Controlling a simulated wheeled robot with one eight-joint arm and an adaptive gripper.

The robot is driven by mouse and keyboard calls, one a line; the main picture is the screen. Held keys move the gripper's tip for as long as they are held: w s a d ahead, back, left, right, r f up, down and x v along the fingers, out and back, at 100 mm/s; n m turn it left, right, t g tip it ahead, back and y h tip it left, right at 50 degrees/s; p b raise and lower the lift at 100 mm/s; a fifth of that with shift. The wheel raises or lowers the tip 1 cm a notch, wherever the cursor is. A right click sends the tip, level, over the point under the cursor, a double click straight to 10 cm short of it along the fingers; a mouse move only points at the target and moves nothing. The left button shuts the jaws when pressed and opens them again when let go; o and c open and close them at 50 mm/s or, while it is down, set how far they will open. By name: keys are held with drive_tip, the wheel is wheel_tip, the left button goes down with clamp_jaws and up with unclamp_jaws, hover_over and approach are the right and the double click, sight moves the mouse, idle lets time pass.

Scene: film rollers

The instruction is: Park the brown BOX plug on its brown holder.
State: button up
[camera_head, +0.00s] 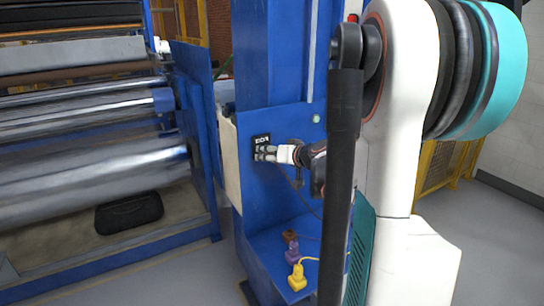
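A small brown piece (290,236), apparently the brown holder, sits at the back of the low blue shelf. I see no plug standing on it that I can make out. My gripper (264,153) is at the dark panel (261,141) with white lettering on the blue column, its tip against or just in front of the panel's lower part. The brown BOX plug is not clearly visible; it may be hidden at the gripper's tip. The fingers are too small to tell whether they are open or shut.
A purple plug (292,252) and a yellow plug (297,278) stand in front of the brown piece on the blue shelf (268,252). A thin dark cable hangs below my gripper. Large metal rollers (90,180) fill the left. Grey floor is clear at lower right.

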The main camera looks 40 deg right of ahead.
drive_tip(key=c, duration=1.1)
drive_tip(key=shift+c, duration=0.2)
drive_tip(key=shift+s, duration=0.1)
drive_tip(key=shift+s+a, duration=0.2)
drive_tip(key=shift+s, duration=0.75)
drive_tip(key=shift+s, duration=0.1)
drive_tip(key=shift+s+a, duration=0.2)
drive_tip(key=shift+s, duration=0.45)
drive_tip(key=shift+s+a, duration=0.15)
drive_tip(key=shift+s, duration=0.5)
drive_tip(key=shift+f, duration=0.1)
